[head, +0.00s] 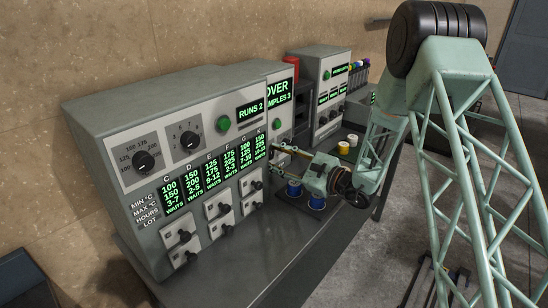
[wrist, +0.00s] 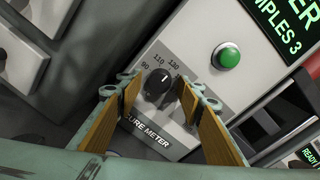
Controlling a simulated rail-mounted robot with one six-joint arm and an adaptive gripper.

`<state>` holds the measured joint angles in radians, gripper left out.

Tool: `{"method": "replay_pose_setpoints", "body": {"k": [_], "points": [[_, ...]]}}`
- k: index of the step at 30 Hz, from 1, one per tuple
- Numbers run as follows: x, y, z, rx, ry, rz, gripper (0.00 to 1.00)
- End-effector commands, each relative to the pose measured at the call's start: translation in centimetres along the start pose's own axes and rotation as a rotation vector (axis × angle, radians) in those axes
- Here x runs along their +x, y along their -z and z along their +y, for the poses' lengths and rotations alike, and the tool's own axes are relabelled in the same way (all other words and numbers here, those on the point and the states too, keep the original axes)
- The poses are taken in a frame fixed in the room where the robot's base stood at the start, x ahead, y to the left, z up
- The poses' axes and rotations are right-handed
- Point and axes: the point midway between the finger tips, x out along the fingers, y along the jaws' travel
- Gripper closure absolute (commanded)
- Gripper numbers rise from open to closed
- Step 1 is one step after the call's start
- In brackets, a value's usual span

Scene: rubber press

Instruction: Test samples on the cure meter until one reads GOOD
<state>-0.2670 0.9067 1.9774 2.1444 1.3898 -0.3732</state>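The cure meter (wrist: 190,55) is a grey cabinet with a dark dial knob (wrist: 159,87), a green button (wrist: 226,56) and a lit display (wrist: 280,28). In the head view, the display (head: 278,92) reads "OVER" and "SAMPLES 3", cut at its left. The knob's white mark points up near the 110 and 120 labels. My gripper (wrist: 157,102) is open, its two fingers apart with the knob between them in the wrist view; I cannot tell whether they touch it. Small blue containers (head: 317,201), possibly samples, stand on the bench below my gripper (head: 278,153).
The large control panel (head: 180,95) with "RUNS 2", dials and several switches stands at left. A yellow container (head: 343,148) and a white one (head: 352,140) are farther back, beside another machine (head: 322,75). Bare bench (head: 235,262) lies in front of the panel.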

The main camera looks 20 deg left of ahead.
Motion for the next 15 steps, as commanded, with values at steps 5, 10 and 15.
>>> {"method": "replay_pose_setpoints", "body": {"k": [5,10,15], "points": [[-1.1,0.0,-0.1,0.0,0.001,0.001,0.66],[-2.8,0.0,-0.1,0.0,0.002,0.002,0.66],[-5.1,0.1,-0.1,0.001,0.002,0.002,0.66]]}}
